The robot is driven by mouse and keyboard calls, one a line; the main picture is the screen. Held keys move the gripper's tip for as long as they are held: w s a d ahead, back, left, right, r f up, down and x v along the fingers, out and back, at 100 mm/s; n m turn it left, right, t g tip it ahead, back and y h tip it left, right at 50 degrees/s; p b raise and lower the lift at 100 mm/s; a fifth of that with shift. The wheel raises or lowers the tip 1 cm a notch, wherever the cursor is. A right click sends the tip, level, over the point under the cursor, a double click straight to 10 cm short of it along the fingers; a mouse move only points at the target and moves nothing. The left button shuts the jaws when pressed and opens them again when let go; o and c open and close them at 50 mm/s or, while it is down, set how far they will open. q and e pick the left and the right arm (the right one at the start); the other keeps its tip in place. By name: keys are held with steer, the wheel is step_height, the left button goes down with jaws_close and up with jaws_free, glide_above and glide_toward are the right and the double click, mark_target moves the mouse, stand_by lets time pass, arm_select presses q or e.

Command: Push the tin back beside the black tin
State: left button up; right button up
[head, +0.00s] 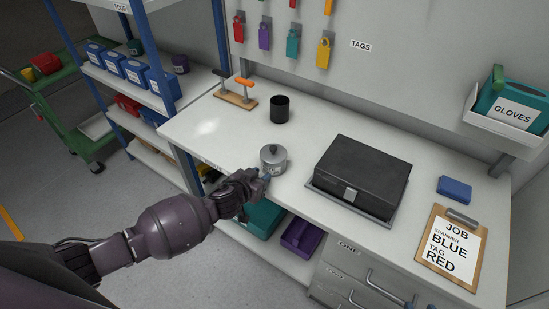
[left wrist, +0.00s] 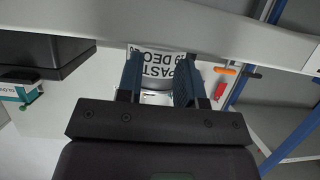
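The grey metal tin (head: 273,159), with a knobbed lid, stands upright near the front edge of the bench. The black tin (head: 280,109) is open-topped and stands farther back, with a gap between the two. My left gripper (head: 265,177) is low at the front of the grey tin. In the left wrist view its two fingers (left wrist: 160,78) are apart, and the grey tin's white label (left wrist: 158,62) shows between and beyond them. Contact cannot be told. Small blue tips at the head view's lower edge may be my right gripper's; its state cannot be told.
A black toolbox (head: 362,172) sits on a grey tray to the right. A clipboard (head: 449,247) and blue box (head: 454,188) lie at the right. The bench between the two tins is clear.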

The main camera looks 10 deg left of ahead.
mark_target(266, 169)
arm_select(q)
steer(key=shift+w+d+b, duration=0.15)
steer(key=shift+w+d, duration=0.15)
steer(key=shift+w, duration=0.6)
steer(key=shift+w+d+b, duration=0.15)
steer(key=shift+w+d, duration=0.15)
steer(key=shift+w, duration=0.6)
stand_by(2.6)
